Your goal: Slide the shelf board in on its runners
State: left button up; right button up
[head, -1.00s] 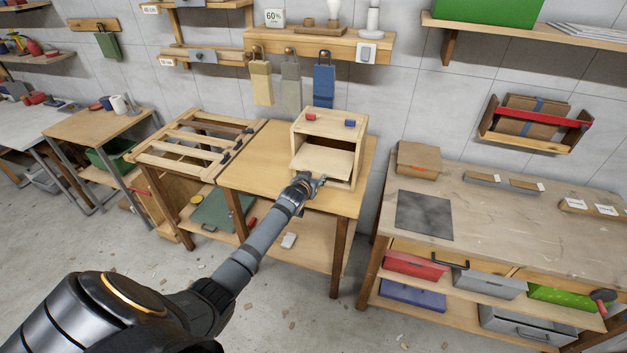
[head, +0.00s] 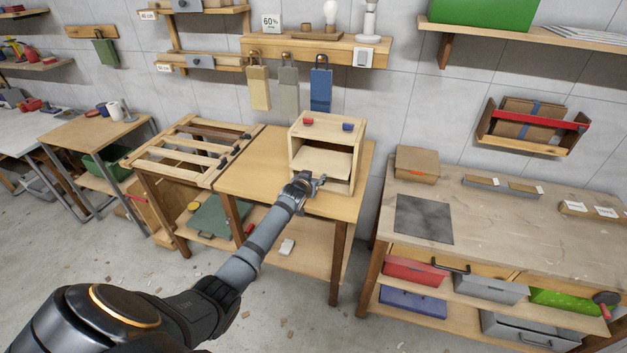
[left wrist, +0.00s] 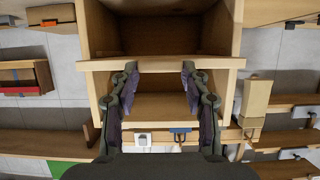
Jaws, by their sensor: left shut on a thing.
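The shelf board (head: 325,160) is a pale wooden panel, partly inside the small open-fronted wooden cabinet (head: 296,138) on the table. My left gripper (head: 306,184) is at the cabinet's front, at the board's near edge. In the left wrist view, which looks upside down, the board's front edge (left wrist: 160,65) runs across the opening of the cabinet (left wrist: 232,30). The fingers of my left gripper (left wrist: 161,75) reach this edge, set wide apart and shut on the board. The runners cannot be made out. My right gripper is not in view.
The cabinet stands on a wooden table (head: 250,170), with clear tabletop to its left. A red and a blue piece sit on its top. A workbench (head: 500,225) stands to the right across a narrow gap.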

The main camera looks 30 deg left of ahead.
aim_at(321, 165)
pick_arm(q)
jog(key=shift+w+a+b, duration=0.2)
jog(key=shift+w+b, duration=0.55)
jog(key=shift+w, duration=0.1)
jog(key=shift+w+a+b, duration=0.2)
jog(key=shift+w+b, duration=0.55)
jog(key=shift+w, duration=0.05)
jog(key=shift+w+a+b, duration=0.2)
jog(key=shift+w+b, duration=0.55)
jog(key=shift+b, duration=0.15)
jog(key=shift+w+a+b, duration=0.15)
jog(key=shift+w+b, duration=0.6)
jog(key=shift+b, duration=0.1)
jog(key=o, duration=1.3)
jog(key=shift+o, duration=0.4)
jog(key=shift+s, duration=0.15)
jog(key=v, duration=1.1)
jog(key=shift+s+d+r, duration=0.15)
jog(key=shift+s+r, duration=0.1)
jog(key=shift+s, duration=0.05)
